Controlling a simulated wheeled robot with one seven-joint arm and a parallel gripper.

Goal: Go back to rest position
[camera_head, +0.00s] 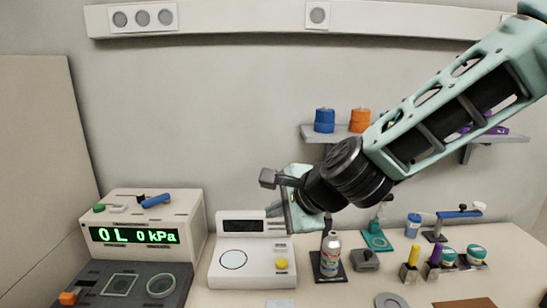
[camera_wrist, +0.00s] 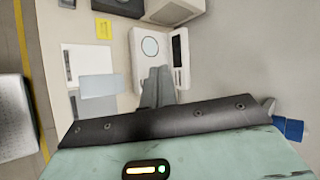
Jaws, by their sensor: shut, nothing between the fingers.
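My gripper (camera_wrist: 160,72) is shut and empty in the wrist view, its two grey fingers lying side by side. Beyond the fingertips in that view is the white scale (camera_wrist: 150,46) with its round plate. In the head view my arm reaches in from the upper right, and its teal hand hangs in the air above and right of the white scale (camera_head: 252,268). The fingertips are hard to make out there. A spray can (camera_head: 330,254) stands on a dark base below and right of the hand.
A device reading "0L 0 kPa" (camera_head: 134,236) stands at left. Yellow (camera_head: 411,257) and purple (camera_head: 434,256) handled tools, a small grey device (camera_head: 365,260) and a blue cup (camera_head: 413,226) occupy the right side. A wall shelf (camera_head: 312,133) holds blue and orange items behind my arm.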

